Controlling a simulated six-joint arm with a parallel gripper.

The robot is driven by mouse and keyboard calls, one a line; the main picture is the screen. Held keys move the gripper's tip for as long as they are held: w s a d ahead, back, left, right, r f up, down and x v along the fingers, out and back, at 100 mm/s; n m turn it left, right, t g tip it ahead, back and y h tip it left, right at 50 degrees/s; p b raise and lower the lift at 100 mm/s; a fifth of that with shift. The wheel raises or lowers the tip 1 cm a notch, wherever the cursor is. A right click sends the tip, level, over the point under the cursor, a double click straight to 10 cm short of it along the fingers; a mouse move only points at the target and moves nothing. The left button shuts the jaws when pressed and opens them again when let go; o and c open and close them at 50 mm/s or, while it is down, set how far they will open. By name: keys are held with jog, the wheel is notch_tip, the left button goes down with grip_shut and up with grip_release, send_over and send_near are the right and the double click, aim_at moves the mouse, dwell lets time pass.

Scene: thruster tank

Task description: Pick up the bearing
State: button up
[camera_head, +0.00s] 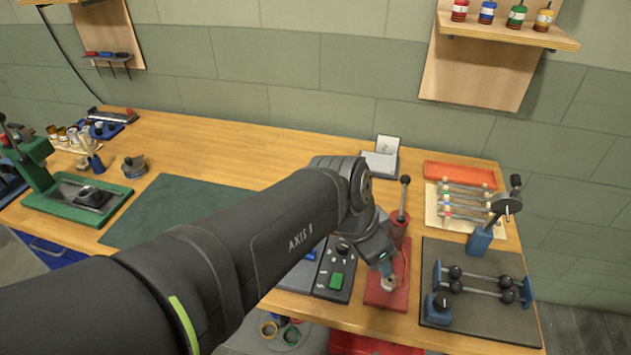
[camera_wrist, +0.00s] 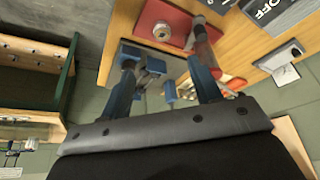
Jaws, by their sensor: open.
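A small round metal piece, which looks like the bearing (camera_head: 388,284), sits on a red plate (camera_head: 375,297) at the front right of the bench. In the wrist view the same piece (camera_wrist: 162,31) shows near the top, on the red plate. My gripper (camera_head: 384,266) reaches in from the left just above it in the head view and hides part of it. In the wrist view my gripper (camera_wrist: 163,63) has its two blue fingers spread, with nothing held between them. The round piece appears beyond the fingertips; the exact gap is hard to tell.
A red post with a black-knobbed lever (camera_head: 401,215) stands close behind the plate. A dark control box with a green button (camera_head: 335,281) is to the left. A grey mat (camera_head: 460,325) with a blue rod stand lies to the right. A green mat (camera_head: 165,205) is clear.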

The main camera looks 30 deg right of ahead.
send_near(390, 279)
jog(key=shift+s+d+f, duration=0.1)
jog(key=shift+f, duration=0.5)
jog(key=shift+s+d+f, duration=0.1)
jog(key=shift+f, duration=0.55)
jog(key=shift+d+x, duration=0.2)
jog(key=shift+x, duration=2.6)
jog(key=shift+w+r, duration=0.15)
jog(key=shift+w, duration=0.05)
jog(key=c, duration=1.2)
jog(key=shift+o, duration=0.2)
